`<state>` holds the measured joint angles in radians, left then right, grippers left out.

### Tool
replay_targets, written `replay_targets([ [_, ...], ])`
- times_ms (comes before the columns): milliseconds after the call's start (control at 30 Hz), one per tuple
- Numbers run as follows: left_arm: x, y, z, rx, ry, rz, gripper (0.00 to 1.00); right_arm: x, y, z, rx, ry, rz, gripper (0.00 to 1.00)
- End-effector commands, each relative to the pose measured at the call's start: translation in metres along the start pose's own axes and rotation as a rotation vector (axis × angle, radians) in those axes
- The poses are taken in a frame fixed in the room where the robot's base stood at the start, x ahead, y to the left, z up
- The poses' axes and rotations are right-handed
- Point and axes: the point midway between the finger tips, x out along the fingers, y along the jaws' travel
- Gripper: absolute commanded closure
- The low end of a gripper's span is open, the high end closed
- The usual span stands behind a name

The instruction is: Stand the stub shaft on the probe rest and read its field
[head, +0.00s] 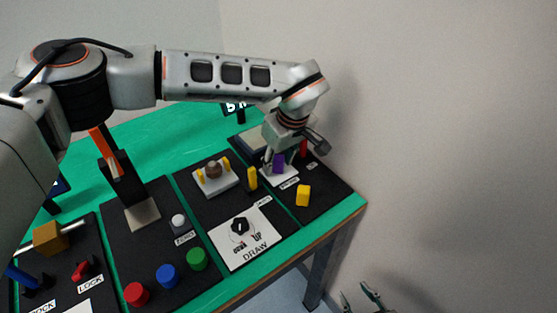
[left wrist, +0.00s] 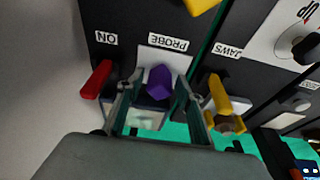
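A purple upright piece (head: 278,163), which looks like the stub shaft, stands on the white plate labelled PROBE (head: 290,181). In the left wrist view the purple piece (left wrist: 159,81) is between the fingertips of my left gripper (left wrist: 160,78), over the PROBE plate (left wrist: 166,58). The fingers are spread on either side of it, with narrow gaps seeming to show. In the head view my left wrist hides part of the fingers. My right gripper (head: 361,298) is open and empty at the bottom edge, off the table.
A red lever (left wrist: 96,80) by the ON label and a yellow lever (left wrist: 220,104) by JAWS flank the gripper closely. A yellow block (head: 303,195) lies in front. A DRAW dial (head: 240,226) and coloured buttons (head: 167,275) are nearer. A wall stands right of the table.

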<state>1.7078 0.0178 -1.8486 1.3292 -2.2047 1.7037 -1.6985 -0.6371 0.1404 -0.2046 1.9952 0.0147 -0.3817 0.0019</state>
Motion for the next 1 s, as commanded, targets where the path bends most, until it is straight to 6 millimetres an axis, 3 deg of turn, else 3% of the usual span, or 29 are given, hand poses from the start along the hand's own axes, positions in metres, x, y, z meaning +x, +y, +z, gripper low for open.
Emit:
replay_targets([
  [333, -0.012, 0.0, -0.002, 0.001, 0.002, 0.001, 0.64, -0.001, 0.0, -0.001, 0.0, 0.001, 0.0, 0.6],
  [700, -0.085, 0.001, -0.002, 0.0, 0.004, 0.003, 0.64, -0.002, -0.001, -0.002, 0.005, -0.002, -0.003, 0.6],
  [1000, -0.12, 0.0, -0.001, 0.0, 0.001, 0.0, 0.64, -0.004, -0.003, -0.003, 0.009, -0.002, -0.006, 0.6],
])
